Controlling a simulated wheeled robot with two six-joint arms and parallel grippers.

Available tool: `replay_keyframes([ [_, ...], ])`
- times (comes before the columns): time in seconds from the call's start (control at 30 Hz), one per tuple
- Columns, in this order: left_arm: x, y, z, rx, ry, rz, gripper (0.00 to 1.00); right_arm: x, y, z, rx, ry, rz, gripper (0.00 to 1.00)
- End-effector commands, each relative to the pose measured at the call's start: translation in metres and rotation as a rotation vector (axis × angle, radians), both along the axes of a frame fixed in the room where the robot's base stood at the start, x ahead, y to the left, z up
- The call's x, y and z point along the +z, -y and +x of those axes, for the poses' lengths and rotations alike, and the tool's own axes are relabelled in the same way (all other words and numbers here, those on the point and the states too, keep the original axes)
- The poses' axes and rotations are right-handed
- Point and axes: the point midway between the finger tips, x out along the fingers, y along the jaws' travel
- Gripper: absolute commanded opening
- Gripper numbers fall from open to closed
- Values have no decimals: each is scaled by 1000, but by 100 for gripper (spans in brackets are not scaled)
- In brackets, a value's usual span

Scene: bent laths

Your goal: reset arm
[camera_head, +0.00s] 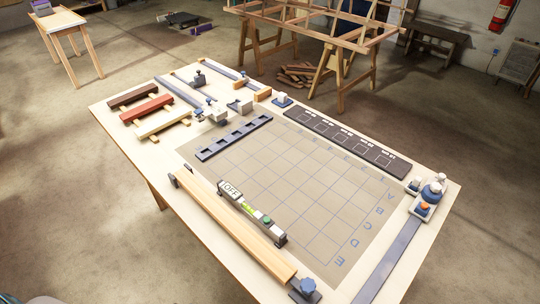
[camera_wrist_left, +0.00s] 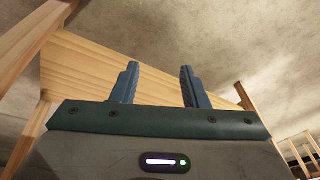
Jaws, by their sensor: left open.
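My left gripper (camera_wrist_left: 156,80) shows in the left wrist view with its two blue fingers spread apart and nothing between them. Behind the fingers is a pale wooden panel (camera_wrist_left: 85,75) with wooden legs at its sides, apparently a table seen from a low angle. Neither gripper shows in the head view. My right gripper is in no view.
The worktable (camera_head: 240,255) holds a gridded mat (camera_head: 290,190), a long lath (camera_head: 235,225), a level-like device (camera_head: 250,213), a dark slotted strip (camera_head: 345,138) and coloured laths (camera_head: 147,109). A wooden frame on trestles (camera_head: 320,40) stands behind.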

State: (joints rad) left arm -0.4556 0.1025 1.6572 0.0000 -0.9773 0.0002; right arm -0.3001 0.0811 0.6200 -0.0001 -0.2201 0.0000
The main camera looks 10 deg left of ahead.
Motion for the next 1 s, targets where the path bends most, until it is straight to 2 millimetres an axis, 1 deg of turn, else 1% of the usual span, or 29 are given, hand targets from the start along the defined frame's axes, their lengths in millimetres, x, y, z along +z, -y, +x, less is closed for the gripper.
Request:
replay_keyframes([
  [0.03,-41,-3,-11,4,-20,-1,41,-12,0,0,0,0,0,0],
  [0.07,-59,-4,-17,6,-25,-1,41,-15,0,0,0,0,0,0],
  [0.1,-83,-6,-26,8,-34,-2,41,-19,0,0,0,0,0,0],
  [0.17,-117,-8,-41,11,-45,-3,41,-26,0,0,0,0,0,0],
  [0.2,-138,-9,-52,14,-53,-4,41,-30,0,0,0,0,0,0],
  [0.27,-169,-11,-71,17,-65,-5,41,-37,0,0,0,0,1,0],
  [0.3,-189,-12,-85,19,-74,-6,41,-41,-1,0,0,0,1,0],
  [0.37,-215,-13,-106,22,-85,-7,41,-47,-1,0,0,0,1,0],
  [0.4,-231,-14,-120,23,-92,-7,41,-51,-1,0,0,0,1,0],
  [0.5,-260,-15,-152,27,-106,-9,41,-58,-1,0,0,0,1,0],
  [0.6,-278,-15,-176,30,-115,-10,41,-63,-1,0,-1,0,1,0],
  [0.67,-284,-15,-186,31,-119,-11,41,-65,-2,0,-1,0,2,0],
  [1.0,-285,-15,-188,31,-120,-11,41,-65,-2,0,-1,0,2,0],
])
